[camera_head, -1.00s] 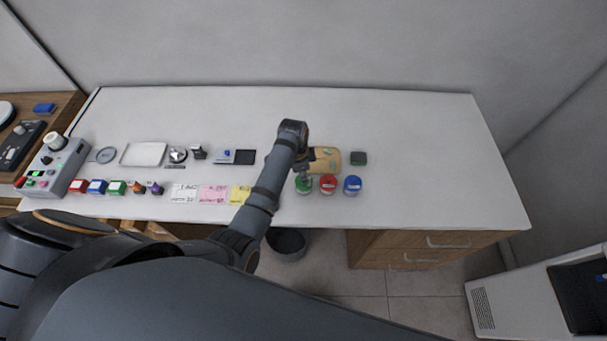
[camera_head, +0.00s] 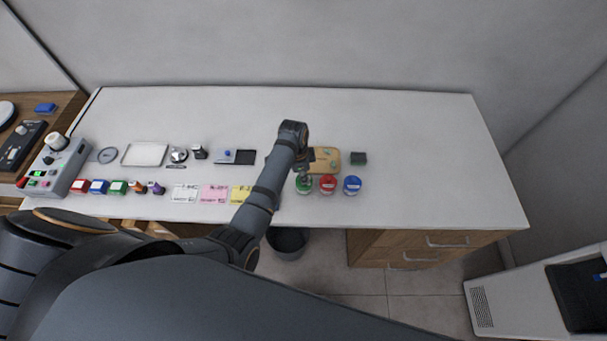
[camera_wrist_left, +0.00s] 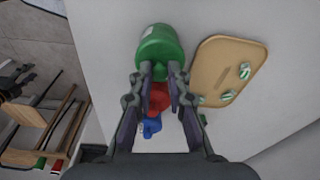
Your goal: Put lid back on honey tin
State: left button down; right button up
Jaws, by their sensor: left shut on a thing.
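A green tin (camera_head: 304,187) stands at the left of a row with a red tin (camera_head: 328,185) and a blue tin (camera_head: 352,186). My left gripper (camera_head: 306,173) is right above the green tin. In the left wrist view its fingertips (camera_wrist_left: 160,70) are closed on the green top part, which looks like the lid, over the green body (camera_wrist_left: 158,44). I cannot tell whether the lid is seated. The red tin (camera_wrist_left: 158,98) and blue tin (camera_wrist_left: 151,127) show between the fingers. I cannot read which tin is honey. My right gripper is not in view.
A wooden board (camera_head: 327,155) with small green-and-white pieces lies just behind the tins, beside a dark block (camera_head: 359,158). Note cards (camera_head: 214,194) and small containers lie to the left. The counter's right side (camera_head: 430,160) is clear.

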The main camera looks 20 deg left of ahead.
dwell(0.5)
pick_arm(q)
jog(key=shift+f, duration=0.15)
dwell(0.8)
jog(key=c, duration=0.7)
grip_release()
jog(key=shift+c, duration=0.2)
jog(key=shift+r, duration=3.5)
jog(key=shift+c, duration=0.4)
